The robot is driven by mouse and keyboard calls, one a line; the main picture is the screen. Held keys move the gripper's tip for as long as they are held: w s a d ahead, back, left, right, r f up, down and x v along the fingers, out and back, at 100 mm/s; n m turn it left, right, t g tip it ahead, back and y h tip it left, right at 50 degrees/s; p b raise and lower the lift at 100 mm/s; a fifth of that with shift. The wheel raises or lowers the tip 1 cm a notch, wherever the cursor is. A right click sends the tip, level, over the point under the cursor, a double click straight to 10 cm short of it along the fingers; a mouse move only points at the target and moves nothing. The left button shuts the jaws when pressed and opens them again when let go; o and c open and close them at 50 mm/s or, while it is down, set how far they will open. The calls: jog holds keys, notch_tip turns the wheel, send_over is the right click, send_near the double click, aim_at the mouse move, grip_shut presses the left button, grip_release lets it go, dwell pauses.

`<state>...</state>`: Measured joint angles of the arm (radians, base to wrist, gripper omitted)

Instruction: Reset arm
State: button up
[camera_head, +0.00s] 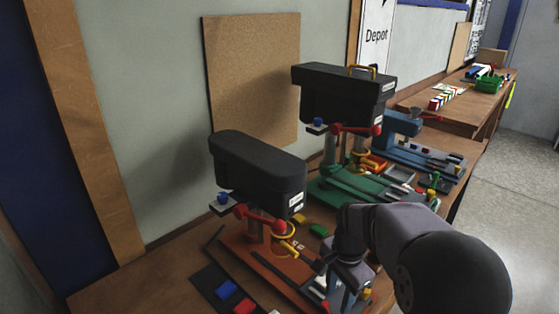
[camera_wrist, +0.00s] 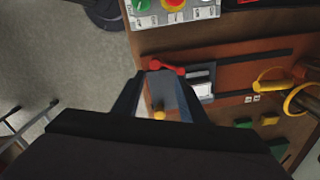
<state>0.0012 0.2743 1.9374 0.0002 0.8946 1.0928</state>
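My gripper (camera_wrist: 158,88) shows in the wrist view with two dark fingers spread apart. I see a blue-grey part and a small yellow knob in the gap, seemingly below the fingers; I cannot tell whether they touch. A red handle (camera_wrist: 165,67) lies just past the fingertips. In the head view my arm reaches in from the right, and its end is low over the front right of the nearest drill press (camera_head: 258,170). That press has a black head, red handle and orange-brown base (camera_head: 255,258). The fingertips are hard to make out there.
A second drill press (camera_head: 345,95) with a green base stands behind, then a blue machine (camera_head: 400,125). Blue and red blocks lie on a dark tray (camera_head: 210,284) at the front left. A control box (camera_wrist: 172,12) with green and red buttons is near the gripper. Floor is open at right.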

jog(key=n, duration=0.2)
jog(key=shift+s+f+n, duration=0.2)
jog(key=shift+f+n, duration=0.1)
jog(key=shift+f, duration=0.05)
jog(key=s+f+n, duration=0.2)
jog(key=s+n, duration=0.8)
jog(key=s, duration=0.6)
jog(key=shift+s+f, duration=0.15)
